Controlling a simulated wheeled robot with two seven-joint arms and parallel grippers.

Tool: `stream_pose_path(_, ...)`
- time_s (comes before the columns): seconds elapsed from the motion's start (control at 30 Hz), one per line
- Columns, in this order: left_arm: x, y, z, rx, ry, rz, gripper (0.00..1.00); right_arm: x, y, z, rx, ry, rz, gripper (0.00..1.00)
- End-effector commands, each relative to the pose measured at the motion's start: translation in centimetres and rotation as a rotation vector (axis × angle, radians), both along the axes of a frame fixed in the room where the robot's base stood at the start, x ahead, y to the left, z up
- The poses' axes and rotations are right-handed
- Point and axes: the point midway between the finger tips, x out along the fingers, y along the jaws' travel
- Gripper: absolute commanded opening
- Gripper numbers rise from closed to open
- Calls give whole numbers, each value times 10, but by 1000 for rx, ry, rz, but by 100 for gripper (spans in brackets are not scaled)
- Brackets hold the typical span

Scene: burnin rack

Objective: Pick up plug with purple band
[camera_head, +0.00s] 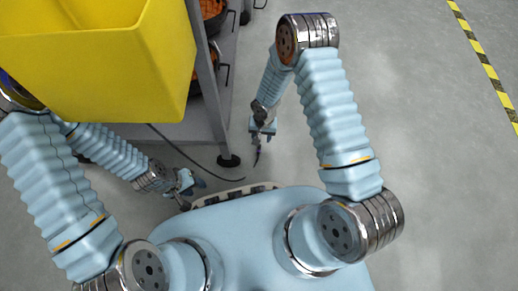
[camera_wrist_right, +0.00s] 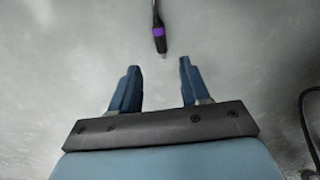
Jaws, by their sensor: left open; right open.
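The plug with the purple band (camera_wrist_right: 158,38) is black, with its tip pointing down in the right wrist view. It also shows small in the head view (camera_head: 257,154), just below my right gripper (camera_head: 262,127). In the right wrist view my right gripper (camera_wrist_right: 154,84) is open and empty. The plug is ahead of the gap between its fingers, not between them. My left gripper (camera_head: 188,184) is open at the lower left of the head view, away from the plug. Whether the plug hangs or lies on the floor I cannot tell.
A yellow bin (camera_head: 110,60) fills the upper left, by a grey rack (camera_head: 206,75) with a black foot (camera_head: 229,161). A dark cable (camera_head: 195,163) curves past the foot. Bare floor (camera_head: 440,150) is clear on the right, with yellow-black tape (camera_head: 480,55) beyond.

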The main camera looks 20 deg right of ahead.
Motion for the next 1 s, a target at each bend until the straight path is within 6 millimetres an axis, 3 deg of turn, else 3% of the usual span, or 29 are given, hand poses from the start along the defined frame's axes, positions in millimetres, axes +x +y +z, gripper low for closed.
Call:
stream_pose_path(0.13, 0, 0, -11, 0, -2, 1, 45, 7, 2, -27, 0, 1, -1, 46)
stream_pose_path(0.3, 1, 0, -15, 1, -3, 2, 45, 9, 3, -46, 0, 1, 0, 46)
stream_pose_path(0.57, 1, 0, -15, 1, -3, 2, 45, 9, 3, -48, 0, 0, 0, 46)
stream_pose_path(0.87, 1, 0, -15, 1, -3, 2, 45, 9, 3, -48, 0, 0, 0, 2)
stream_pose_path(1.0, 1, 0, -15, 1, -3, 2, 45, 9, 3, -48, 0, 0, 0, 0)
